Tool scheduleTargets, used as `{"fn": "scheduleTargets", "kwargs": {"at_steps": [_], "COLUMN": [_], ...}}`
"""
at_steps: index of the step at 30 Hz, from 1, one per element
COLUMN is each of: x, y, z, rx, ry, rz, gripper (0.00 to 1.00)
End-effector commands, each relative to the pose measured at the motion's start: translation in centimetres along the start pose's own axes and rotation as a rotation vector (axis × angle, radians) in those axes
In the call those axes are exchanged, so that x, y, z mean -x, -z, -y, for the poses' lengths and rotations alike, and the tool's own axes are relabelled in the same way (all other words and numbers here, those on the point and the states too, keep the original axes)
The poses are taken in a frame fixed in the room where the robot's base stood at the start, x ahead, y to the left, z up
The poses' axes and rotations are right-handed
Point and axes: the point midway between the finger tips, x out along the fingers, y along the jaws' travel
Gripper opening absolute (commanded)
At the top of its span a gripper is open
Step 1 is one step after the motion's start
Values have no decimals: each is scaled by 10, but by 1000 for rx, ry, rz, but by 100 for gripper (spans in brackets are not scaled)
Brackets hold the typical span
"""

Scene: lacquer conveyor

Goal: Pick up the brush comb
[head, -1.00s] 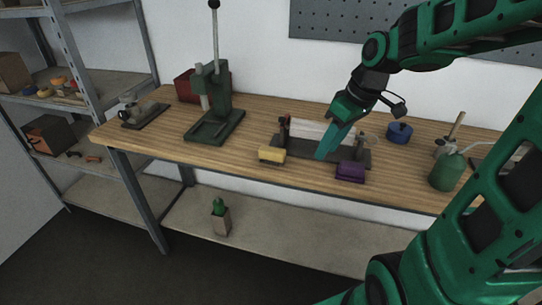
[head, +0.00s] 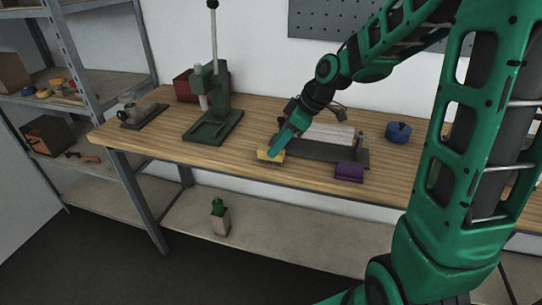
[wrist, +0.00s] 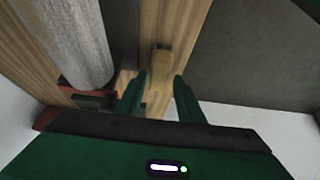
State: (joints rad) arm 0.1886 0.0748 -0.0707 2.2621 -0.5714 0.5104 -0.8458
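A small yellow block-like thing (head: 270,155) lies near the front edge of the bench, left of the roller stand. A purple block (head: 349,171) lies at the front right of the stand. I cannot tell from their shapes which of them is the brush comb. My gripper (head: 273,151) points down at the yellow thing and covers part of it in the head view. In the wrist view my gripper (wrist: 159,78) is open, with its two fingers apart and nothing held. The yellow thing (wrist: 161,58) shows just beyond the gap between the fingertips.
A pale roller (head: 328,134) on a dark stand (head: 325,152) is close right of my gripper; it also fills the wrist view's left (wrist: 75,40). A green press (head: 212,105) stands further left. A blue round thing (head: 397,132) sits to the right.

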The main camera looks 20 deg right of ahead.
Motion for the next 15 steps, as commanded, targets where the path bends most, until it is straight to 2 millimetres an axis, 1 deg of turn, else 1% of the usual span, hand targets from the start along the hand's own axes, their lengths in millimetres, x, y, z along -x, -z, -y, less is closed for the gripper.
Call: {"fn": "scheduleTargets", "kwargs": {"at_steps": [1, 3, 6, 10, 15], "x": [-9, -19, -32, -40, -41], "y": [1, 1, 1, 1, 1], "z": [0, 0, -1, -1, -1], "rx": [1, 1, 0, 0, 0], "ry": [4, 4, 4, 2, 1], "rz": [1, 2, 2, 1, 1], "gripper": [34, 34, 34, 34, 34]}}
